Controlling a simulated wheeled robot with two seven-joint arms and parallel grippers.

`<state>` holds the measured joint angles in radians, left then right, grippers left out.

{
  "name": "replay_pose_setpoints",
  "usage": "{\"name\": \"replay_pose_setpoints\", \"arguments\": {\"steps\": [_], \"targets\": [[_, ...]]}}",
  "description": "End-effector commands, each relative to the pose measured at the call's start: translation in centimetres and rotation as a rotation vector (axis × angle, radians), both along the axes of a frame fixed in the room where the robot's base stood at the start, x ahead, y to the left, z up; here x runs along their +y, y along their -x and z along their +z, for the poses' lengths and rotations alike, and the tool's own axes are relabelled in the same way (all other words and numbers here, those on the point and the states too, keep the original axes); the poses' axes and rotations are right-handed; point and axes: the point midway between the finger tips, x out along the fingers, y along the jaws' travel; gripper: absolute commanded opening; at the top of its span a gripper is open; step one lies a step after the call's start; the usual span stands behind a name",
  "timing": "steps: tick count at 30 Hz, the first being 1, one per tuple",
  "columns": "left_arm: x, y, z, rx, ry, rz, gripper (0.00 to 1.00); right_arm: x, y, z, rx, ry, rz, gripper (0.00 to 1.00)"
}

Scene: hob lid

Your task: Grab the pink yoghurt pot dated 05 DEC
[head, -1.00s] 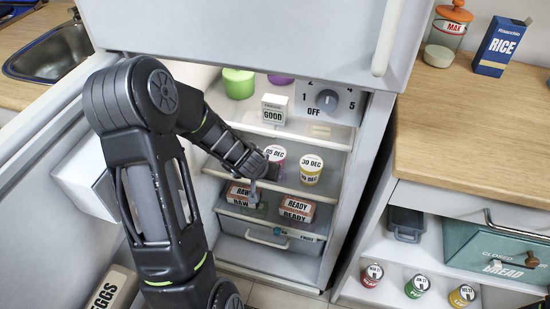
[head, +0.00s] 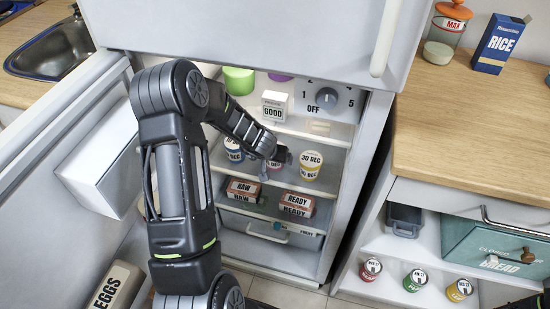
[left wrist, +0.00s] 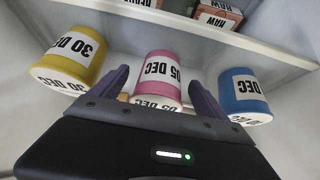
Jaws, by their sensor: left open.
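The pink yoghurt pot (left wrist: 155,72), labelled 05 DEC, stands between the two spread fingers of my left gripper (left wrist: 158,82) in the left wrist view. I see a gap at each side of it. In the head view my left gripper (head: 275,163) reaches into the fridge at the middle shelf and hides most of the pink pot (head: 273,167). A yellow pot (head: 311,165) dated 30 DEC stands to its right; it also shows in the left wrist view (left wrist: 70,60).
The RAW box (head: 243,190) and READY box (head: 297,203) sit below the pots' shelf. The GOOD carton (head: 274,106) and the dial (head: 327,99) are above. The fridge door (head: 75,170) stands open at left.

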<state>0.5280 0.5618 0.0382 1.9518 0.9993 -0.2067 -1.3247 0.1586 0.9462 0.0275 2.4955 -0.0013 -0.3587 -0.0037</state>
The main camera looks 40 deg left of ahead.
Motion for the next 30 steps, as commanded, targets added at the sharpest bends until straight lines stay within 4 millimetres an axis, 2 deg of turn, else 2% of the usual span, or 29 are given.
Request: {"name": "replay_pose_setpoints", "arguments": {"steps": [1,4,22,30], "targets": [[0.15,-0.31,-0.9,0.002,0.0,0.001,0.86,0.0,0.0,-0.38,0.0,0.0,0.0,0.36],[0.3,-0.75,-1.43,0.0,0.0,0.001,0.86,0.0,0.0,-0.49,0.0,0.0,0.0,0.36],[0.32,-0.83,-1.38,0.0,-0.001,0.001,0.86,0.0,0.0,-0.43,0.0,0.0,0.0,0.36],[0.32,-0.83,-1.38,0.0,-0.001,0.001,0.66,0.0,0.0,-0.43,0.0,0.0,0.0,0.36]]}}
